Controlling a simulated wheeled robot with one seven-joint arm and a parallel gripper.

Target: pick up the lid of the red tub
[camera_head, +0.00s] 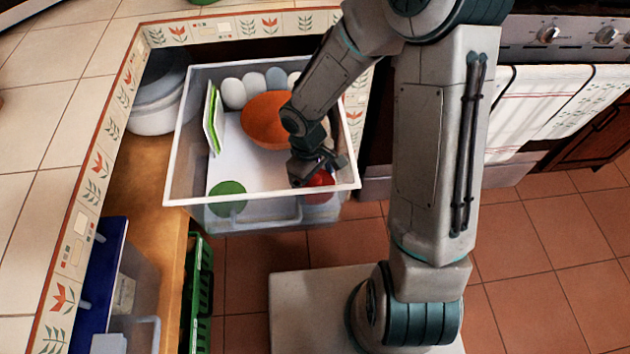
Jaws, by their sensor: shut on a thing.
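A red round thing (322,184), which looks like the red tub with its lid, is at the front right corner of an open white-rimmed drawer (190,200). My gripper (316,172) reaches down from above and is shut at the top of the red thing, on what looks like its lid. The fingers and my wrist cover much of it. I cannot tell where lid and tub part, or whether the lid is raised. More red shows through the drawer's clear front wall.
An orange bowl (262,122) stands behind my gripper. Several pale round things (234,93) line the drawer's back. A white and green upright piece (213,122) leans at the left. A green round thing (228,190) is front left. The drawer's middle floor is bare.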

